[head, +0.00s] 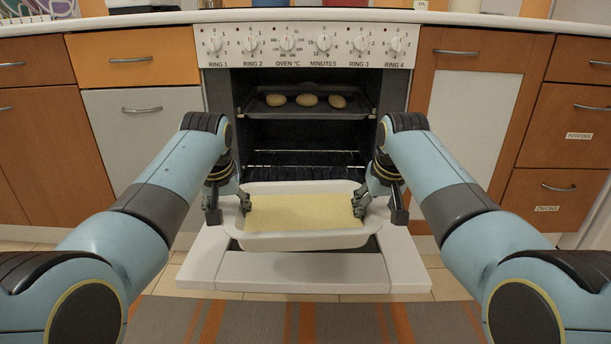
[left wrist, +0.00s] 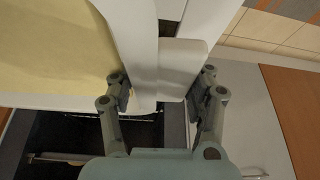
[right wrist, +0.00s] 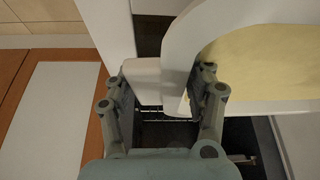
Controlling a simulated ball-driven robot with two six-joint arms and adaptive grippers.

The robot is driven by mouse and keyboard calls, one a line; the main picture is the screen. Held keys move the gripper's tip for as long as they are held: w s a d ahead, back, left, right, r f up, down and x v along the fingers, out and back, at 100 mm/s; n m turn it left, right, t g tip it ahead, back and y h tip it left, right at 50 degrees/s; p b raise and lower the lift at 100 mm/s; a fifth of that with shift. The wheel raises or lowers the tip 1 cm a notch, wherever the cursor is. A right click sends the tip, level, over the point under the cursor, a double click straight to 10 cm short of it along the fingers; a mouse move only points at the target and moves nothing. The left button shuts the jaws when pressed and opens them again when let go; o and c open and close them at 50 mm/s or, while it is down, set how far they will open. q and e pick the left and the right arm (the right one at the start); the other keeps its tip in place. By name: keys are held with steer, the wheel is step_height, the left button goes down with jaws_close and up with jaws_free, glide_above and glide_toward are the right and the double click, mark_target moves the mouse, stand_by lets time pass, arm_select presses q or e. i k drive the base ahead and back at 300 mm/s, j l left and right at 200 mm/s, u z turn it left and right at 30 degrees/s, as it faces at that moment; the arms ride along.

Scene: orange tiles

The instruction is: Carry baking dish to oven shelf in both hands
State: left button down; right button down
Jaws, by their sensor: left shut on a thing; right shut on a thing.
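A white baking dish (head: 300,240) with a flat pale yellow filling is held level between my two grippers, above the lowered oven door (head: 310,272). My left gripper (head: 228,202) is shut on the dish's left handle, which also shows between the fingers in the left wrist view (left wrist: 182,68). My right gripper (head: 374,198) is shut on the right handle, seen between the fingers in the right wrist view (right wrist: 144,80). The oven (head: 305,110) is open. A wire shelf (head: 305,158) is inside, just behind the dish's far edge. The dish hides the lower part of the oven.
A dark tray (head: 270,110) with 3 round buns (head: 307,100) sits on a higher level in the oven. Oven side walls stand close beside both grippers. Cabinets (head: 140,57) flank the oven. A striped rug (head: 300,320) lies on the floor in front.

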mark_target(303, 178)
steer(key=i, duration=0.95)
